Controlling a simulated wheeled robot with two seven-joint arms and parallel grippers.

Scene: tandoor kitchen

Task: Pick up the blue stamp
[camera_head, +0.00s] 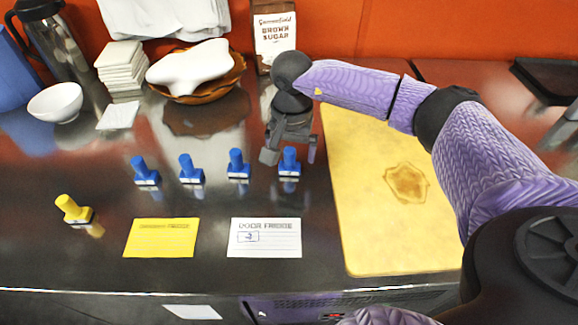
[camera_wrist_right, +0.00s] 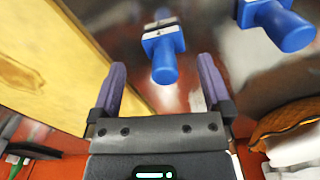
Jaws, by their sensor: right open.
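Several blue stamps stand in a row on the dark metal counter. The rightmost blue stamp (camera_head: 289,158) is upright just below my right gripper (camera_head: 290,153). In the right wrist view, this blue stamp (camera_wrist_right: 164,68) appears in the gap between the two fingertips of the right gripper (camera_wrist_right: 161,65). The fingers are apart, with space on both sides of the stamp. Another blue stamp (camera_wrist_right: 288,32) lies outside the fingers in that view. The other blue stamps (camera_head: 237,163), (camera_head: 189,169) and (camera_head: 145,171) stand to the left. My left gripper is not in view.
A yellow stamp (camera_head: 72,208) stands at the left. A yellow card (camera_head: 160,238) and a white card (camera_head: 264,245) lie in front of the row. A cutting board (camera_head: 375,235) lies to the right under my arm. A brown bowl (camera_head: 230,80) stands behind.

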